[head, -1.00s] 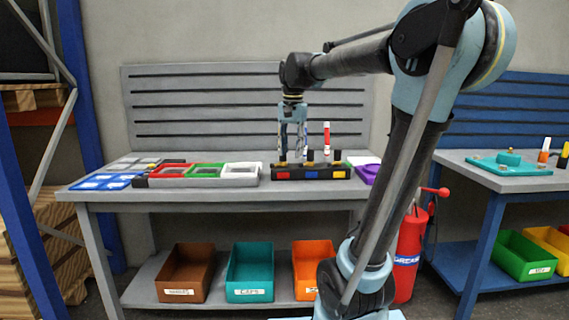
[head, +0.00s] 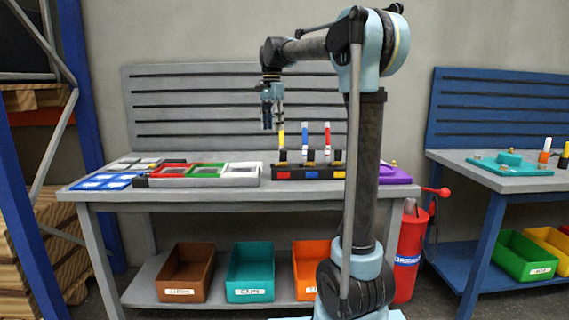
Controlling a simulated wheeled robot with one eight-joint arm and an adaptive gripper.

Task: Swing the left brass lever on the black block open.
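My gripper (head: 272,128) hangs pointing down above the grey bench, just up and left of a yellow upright stick. It is small and seen edge-on, so I cannot tell whether its fingers are apart. A long black block (head: 262,174) with red, blue and yellow patches lies on the bench, below and right of my gripper. Black pieces and several upright coloured sticks stand on it. I cannot make out a brass lever on this block. A small brass-coloured knob (head: 393,163) shows by a purple part (head: 395,176) at the bench's right end.
A tray with red, green and white frames (head: 205,182) lies left of the black block. Blue and grey tiles (head: 105,181) lie farther left. A slatted back panel (head: 200,98) stands behind. A blue bench (head: 508,180) with a teal plate (head: 500,168) is at right.

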